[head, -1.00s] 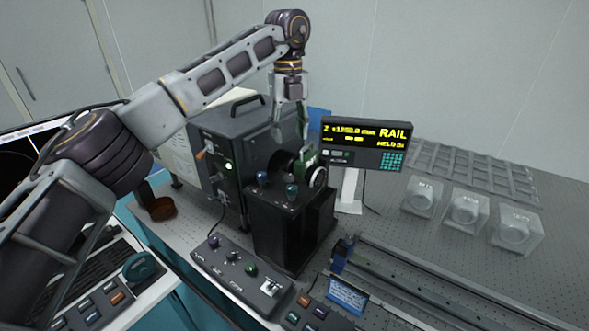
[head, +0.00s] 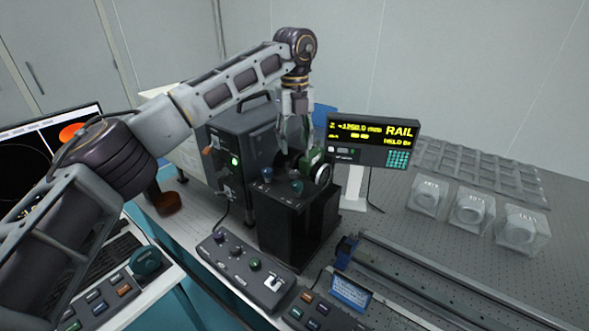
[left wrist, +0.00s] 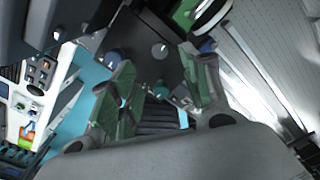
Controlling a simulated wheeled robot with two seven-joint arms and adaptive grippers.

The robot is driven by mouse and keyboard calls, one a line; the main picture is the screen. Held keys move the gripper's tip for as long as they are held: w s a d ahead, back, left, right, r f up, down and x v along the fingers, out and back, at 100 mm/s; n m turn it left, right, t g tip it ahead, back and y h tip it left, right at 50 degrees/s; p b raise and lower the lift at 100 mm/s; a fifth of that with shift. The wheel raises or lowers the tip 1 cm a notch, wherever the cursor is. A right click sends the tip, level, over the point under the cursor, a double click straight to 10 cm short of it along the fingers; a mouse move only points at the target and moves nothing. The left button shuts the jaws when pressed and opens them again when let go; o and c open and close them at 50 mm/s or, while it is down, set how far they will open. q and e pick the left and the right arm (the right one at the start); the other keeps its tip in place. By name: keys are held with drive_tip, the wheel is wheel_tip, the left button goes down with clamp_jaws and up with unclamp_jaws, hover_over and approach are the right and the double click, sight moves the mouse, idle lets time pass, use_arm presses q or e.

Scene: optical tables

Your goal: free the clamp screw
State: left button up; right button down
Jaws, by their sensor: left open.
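A black block (head: 298,232) stands on the table with small knobs on its top. One is a blue knob (head: 267,174), and another is a teal knob (head: 297,186). A green mount (head: 309,160) with a pale ring sits at its back right edge. I cannot tell for sure which part is the clamp screw. My left gripper (head: 293,145) points down just above the block and is open. In the left wrist view its green-padded fingers (left wrist: 160,85) are apart, with the teal knob (left wrist: 160,88) showing between them. The right gripper is out of view.
A dark control box (head: 245,150) stands behind and left of the block. A display reading RAIL (head: 370,142) is at the right. A switch panel (head: 245,268) is in front, a rail (head: 420,285) lies right, and clear cases (head: 470,208) stand further right.

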sight(295, 172)
use_arm(q)
wheel_tip(295, 172, down, 8)
drive_tip(key=shift+r+p, duration=0.15)
drive_tip(key=shift+p, duration=0.25)
drive_tip(key=shift+f, duration=0.9)
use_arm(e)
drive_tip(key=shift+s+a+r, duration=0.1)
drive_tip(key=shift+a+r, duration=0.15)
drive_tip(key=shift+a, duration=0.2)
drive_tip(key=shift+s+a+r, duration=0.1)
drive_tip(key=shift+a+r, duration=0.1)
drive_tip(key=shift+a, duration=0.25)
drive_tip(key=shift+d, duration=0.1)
use_arm(q)
clamp_jaws()
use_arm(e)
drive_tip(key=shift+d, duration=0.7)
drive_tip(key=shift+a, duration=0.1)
